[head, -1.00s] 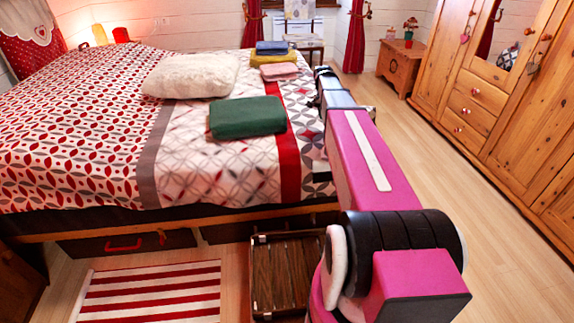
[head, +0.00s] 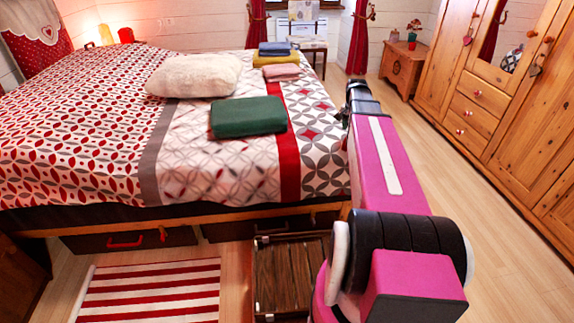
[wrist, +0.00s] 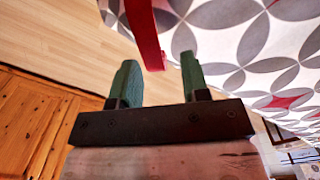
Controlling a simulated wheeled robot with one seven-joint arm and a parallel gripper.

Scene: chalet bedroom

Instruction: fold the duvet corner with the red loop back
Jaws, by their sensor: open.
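The duvet (head: 180,165) lies flat over the bed, with a red leaf pattern, a grey band, grey-and-white circles and a red stripe. The wrist view shows its circle-patterned edge (wrist: 250,40) along the upper right. A red loop (wrist: 145,35) hangs at that edge. My gripper (wrist: 159,60) has two green fingers spread apart with nothing held. In the picture the loop's lower end lies between the fingertips; whether it is truly between them or beyond, I cannot tell. In the head view my arm hides the loop and most of the gripper, beside the bed's right edge.
On the bed lie a green folded cloth (head: 248,116), a cream pillow (head: 194,75) and a small stack of folded cloths (head: 277,60). Wooden wardrobes (head: 490,90) line the right wall. Bare floor (head: 440,160) lies between. A dark wooden crate (head: 290,275) stands in front of the bed.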

